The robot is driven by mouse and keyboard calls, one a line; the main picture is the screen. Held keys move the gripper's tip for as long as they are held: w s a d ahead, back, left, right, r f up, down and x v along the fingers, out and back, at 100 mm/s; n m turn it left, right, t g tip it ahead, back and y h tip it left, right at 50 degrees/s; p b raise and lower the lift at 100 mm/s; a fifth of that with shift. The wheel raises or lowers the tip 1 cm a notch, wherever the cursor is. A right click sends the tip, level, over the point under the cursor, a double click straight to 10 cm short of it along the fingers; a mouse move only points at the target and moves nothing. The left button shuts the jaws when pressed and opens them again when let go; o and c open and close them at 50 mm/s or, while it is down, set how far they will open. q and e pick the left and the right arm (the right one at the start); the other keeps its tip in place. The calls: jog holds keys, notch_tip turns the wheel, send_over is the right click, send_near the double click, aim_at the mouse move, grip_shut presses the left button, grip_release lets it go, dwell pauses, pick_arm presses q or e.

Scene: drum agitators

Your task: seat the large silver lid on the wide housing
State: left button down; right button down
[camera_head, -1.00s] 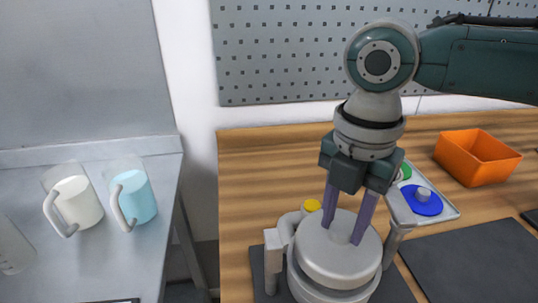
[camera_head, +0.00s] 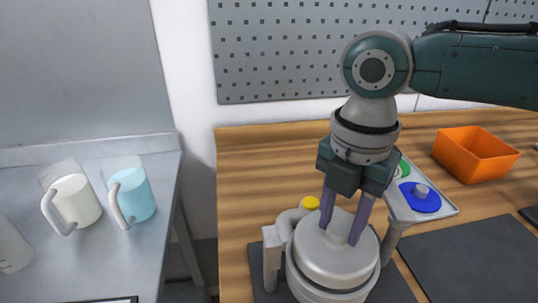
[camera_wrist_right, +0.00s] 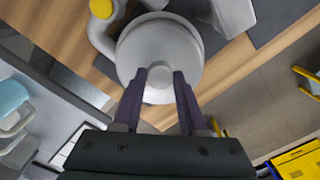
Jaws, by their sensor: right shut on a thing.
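The large silver lid (camera_head: 322,250) is a round light-grey disc at the bottom centre of the head view. It also shows in the right wrist view (camera_wrist_right: 180,42). My right gripper (camera_head: 341,236) is above it, its two purple fingers shut on the lid's central knob (camera_wrist_right: 159,84). The wide housing (camera_head: 318,292) is a grey round body directly under the lid, with a side pipe at its left. The lid looks level and on or very close to the housing's rim; I cannot tell whether they touch all round. My left gripper is not in view.
A yellow cap (camera_head: 311,203) tops the side pipe, close to the fingers. A tray (camera_head: 445,208) with blue and green lidded pieces stands to the right. An orange bin (camera_head: 475,157) is behind it. A dark mat (camera_head: 470,260) lies clear at right.

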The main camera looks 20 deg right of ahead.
jog(key=shift+f, duration=0.55)
dwell(0.5)
jog(key=shift+f, duration=0.15)
dwell(0.9)
jog(key=c, duration=0.6)
grip_release()
jog(key=shift+o, duration=1.2)
jog(key=shift+f, duration=0.1)
notch_tip(320, 180, up, 10)
jog(key=shift+r, duration=0.1)
